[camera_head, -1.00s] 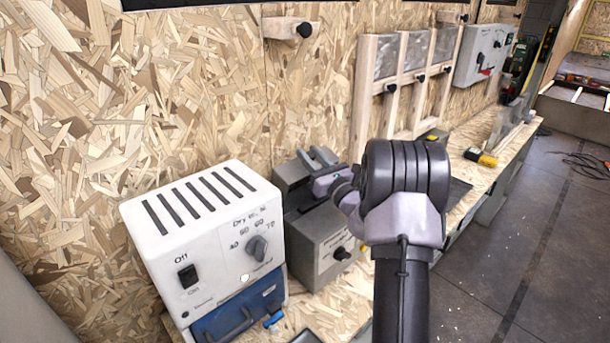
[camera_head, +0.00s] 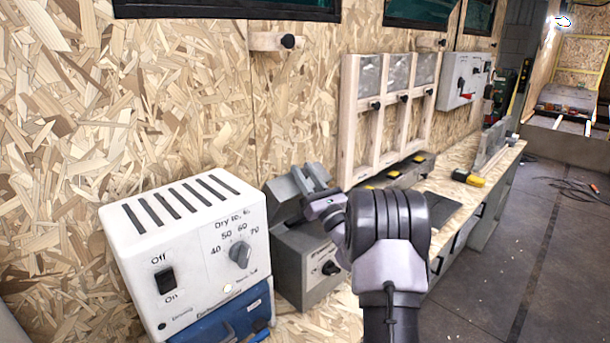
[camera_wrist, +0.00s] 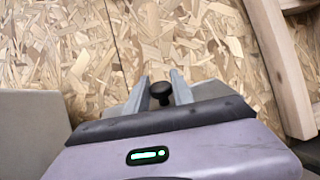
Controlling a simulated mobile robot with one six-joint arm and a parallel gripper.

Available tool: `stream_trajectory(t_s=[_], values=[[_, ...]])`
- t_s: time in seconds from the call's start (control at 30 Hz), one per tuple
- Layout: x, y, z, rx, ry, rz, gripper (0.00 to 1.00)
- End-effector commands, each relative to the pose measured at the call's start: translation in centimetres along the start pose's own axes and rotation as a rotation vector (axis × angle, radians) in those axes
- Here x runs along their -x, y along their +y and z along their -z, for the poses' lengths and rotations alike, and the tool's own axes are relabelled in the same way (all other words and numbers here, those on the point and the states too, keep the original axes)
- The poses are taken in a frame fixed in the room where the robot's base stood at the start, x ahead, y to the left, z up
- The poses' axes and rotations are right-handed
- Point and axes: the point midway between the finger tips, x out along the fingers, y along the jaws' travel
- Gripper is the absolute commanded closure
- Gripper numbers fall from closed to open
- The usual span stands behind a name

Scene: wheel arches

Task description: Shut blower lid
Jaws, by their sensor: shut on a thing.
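The blower appears to be the grey box (camera_head: 310,262) with a black knob on its front, on the bench right of the white unit. Its grey lid (camera_head: 284,202) stands raised above the box at the back, with a dark gap between them. My gripper (camera_head: 312,178) is at the lid's upper right side. In the wrist view my gripper (camera_wrist: 160,88) has its two fingers on either side of a black knob (camera_wrist: 160,92) and is shut on it. My wrist hides part of the lid and the box's right side.
A white dryer unit (camera_head: 190,245) with a dial and switch stands close on the left, a blue drawer (camera_head: 230,315) below it. A wooden frame (camera_head: 348,130) with panels leans at the wall. A yellow-handled tool (camera_head: 468,177) lies farther along the bench. The floor at right is mostly clear.

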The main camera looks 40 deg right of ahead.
Motion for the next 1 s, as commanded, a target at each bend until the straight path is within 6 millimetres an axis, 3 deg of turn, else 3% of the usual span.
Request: stream_trajectory(t_s=[0.03, 0.07, 0.17, 0.57, 0.67, 1.0], values=[[-0.1, 0.0, -0.1, 0.000, -0.003, -0.001, 1.00], [-0.1, 0.0, -0.1, 0.000, -0.003, -0.001, 0.68], [-0.1, 0.0, -0.1, 0.000, -0.002, 0.000, 0.49], [0.9, -0.1, 0.0, -0.001, 0.001, 0.001, 0.49], [3.0, -0.1, -0.1, -0.002, 0.002, 0.004, 0.49], [12.7, -0.2, 0.1, -0.002, 0.001, 0.005, 0.49]])
